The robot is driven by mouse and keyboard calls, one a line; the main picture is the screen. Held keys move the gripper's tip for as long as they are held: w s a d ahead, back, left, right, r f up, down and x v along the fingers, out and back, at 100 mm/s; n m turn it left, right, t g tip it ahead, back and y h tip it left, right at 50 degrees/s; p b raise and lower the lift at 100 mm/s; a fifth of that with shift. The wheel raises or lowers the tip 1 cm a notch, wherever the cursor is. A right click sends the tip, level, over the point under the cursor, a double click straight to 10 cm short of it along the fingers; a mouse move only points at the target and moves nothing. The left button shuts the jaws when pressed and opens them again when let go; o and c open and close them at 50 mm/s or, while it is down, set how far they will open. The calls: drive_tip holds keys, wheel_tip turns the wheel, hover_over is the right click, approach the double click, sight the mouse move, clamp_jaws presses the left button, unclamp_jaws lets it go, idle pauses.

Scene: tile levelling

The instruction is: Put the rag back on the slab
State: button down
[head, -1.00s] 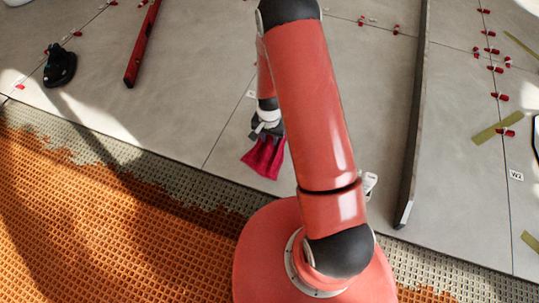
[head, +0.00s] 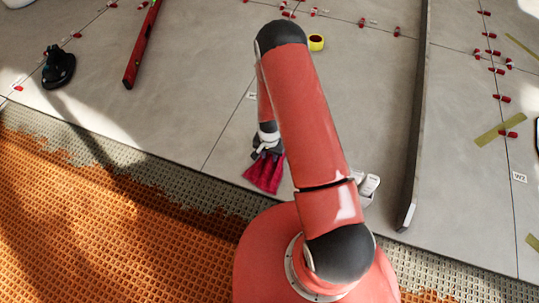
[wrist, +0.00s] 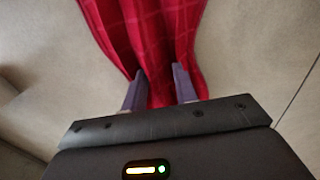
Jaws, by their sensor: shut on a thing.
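The rag (head: 264,174) is dark red with a faint check pattern. It hangs from my gripper (head: 268,152) in the head view, over the grey slab (head: 180,128) near its front edge. In the wrist view the rag (wrist: 150,40) is bunched between the two fingers of my gripper (wrist: 158,84), which are shut on it. The rag spreads out beyond the fingertips. I cannot tell whether its lower end touches the slab. My arm hides part of the slab behind it.
A black suction cup (head: 58,68) and a red level (head: 142,45) lie at the left. A long grey straightedge (head: 415,125) lies at the right. A yellow tape roll (head: 316,42) and several red clips stand farther back. Orange matting (head: 90,220) borders the slab in front.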

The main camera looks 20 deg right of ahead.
drive_tip(key=shift+f, duration=0.2)
drive_tip(key=c, duration=1.1)
unclamp_jaws()
drive_tip(key=shift+r, duration=0.1)
